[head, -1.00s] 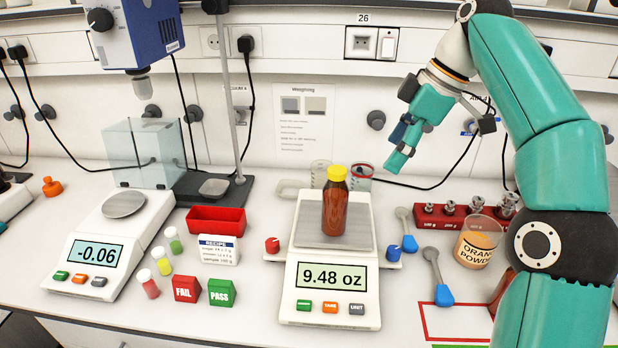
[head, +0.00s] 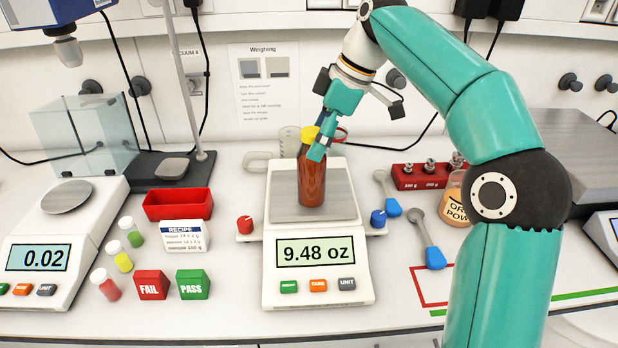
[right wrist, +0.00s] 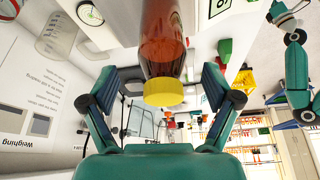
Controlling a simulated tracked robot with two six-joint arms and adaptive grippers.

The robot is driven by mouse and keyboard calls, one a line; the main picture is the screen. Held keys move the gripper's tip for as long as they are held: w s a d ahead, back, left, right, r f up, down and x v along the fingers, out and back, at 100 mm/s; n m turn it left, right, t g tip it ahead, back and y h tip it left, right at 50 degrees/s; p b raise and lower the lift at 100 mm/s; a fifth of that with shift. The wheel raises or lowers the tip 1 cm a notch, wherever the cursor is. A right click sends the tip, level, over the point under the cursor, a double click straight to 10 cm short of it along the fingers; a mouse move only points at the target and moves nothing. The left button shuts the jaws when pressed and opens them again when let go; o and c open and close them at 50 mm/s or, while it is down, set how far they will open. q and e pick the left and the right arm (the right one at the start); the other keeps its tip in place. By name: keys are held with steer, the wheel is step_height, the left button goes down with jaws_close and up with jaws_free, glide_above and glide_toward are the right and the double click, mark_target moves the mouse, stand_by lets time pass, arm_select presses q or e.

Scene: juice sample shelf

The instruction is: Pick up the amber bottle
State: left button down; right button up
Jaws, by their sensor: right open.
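The amber bottle (head: 312,184) with a yellow cap stands upright on the pan of the middle scale (head: 336,192), which reads 9.48 oz. My right gripper (head: 318,146) is at the bottle's cap and upper part, partly covering it in the head view. In the right wrist view the gripper (right wrist: 160,92) is open, one finger on each side of the bottle (right wrist: 162,40), its yellow cap (right wrist: 163,92) towards the palm. Gaps show between fingers and bottle. My left arm (right wrist: 297,70) shows at the right of that view; its gripper's fingers are unclear.
A glass beaker (head: 289,142) stands behind the scale. A red tray (head: 178,204), recipe card (head: 183,236), small vials and FAIL and PASS blocks lie left.

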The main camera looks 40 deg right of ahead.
mark_target(309, 161)
steer(key=shift+b+x, duration=0.65)
steer(key=shift+x, duration=2.2)
steer(key=shift+s, duration=0.2)
steer(key=c, duration=1.4)
steer(key=shift+c, duration=0.9)
steer(key=shift+d+r, duration=0.1)
